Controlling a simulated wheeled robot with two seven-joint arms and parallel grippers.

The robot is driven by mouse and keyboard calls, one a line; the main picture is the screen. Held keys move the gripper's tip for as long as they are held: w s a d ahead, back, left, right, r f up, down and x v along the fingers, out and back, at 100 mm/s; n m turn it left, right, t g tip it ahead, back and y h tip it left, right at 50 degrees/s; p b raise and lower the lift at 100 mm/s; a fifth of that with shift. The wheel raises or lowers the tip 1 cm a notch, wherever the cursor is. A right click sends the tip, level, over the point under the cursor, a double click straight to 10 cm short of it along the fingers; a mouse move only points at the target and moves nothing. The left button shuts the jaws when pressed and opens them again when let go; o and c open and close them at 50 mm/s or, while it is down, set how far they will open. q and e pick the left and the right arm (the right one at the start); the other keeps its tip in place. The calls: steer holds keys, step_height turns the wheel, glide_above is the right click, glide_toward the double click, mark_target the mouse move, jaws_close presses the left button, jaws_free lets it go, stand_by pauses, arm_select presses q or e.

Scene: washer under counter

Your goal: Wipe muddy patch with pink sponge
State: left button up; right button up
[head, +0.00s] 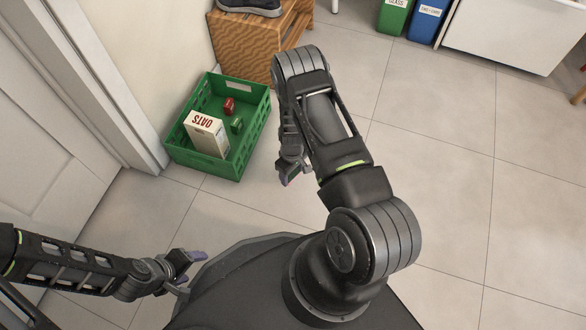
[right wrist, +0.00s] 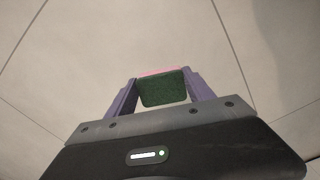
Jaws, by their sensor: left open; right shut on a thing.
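My right gripper (right wrist: 163,92) is shut on the pink sponge (right wrist: 163,89). In the right wrist view the sponge's dark green face is toward the camera, with a thin pink edge at the top, between two purple fingers. In the head view my right gripper (head: 289,178) hangs over the tiled floor, right of the green crate, and the sponge is mostly hidden there. My left gripper (head: 192,270) is open and empty at the lower left, near my base. No muddy patch can be made out in either view.
A green crate (head: 257,127) holding an oats carton (head: 206,134) and small red and green items stands by the wall. Behind it is a wooden stand (head: 243,48) with a shoe. Green (head: 394,16) and blue (head: 428,22) bins stand at the back. Floor to the right is clear.

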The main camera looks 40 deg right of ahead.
steer(key=shift+r+p, duration=0.5)
steer(key=shift+r, duration=0.75)
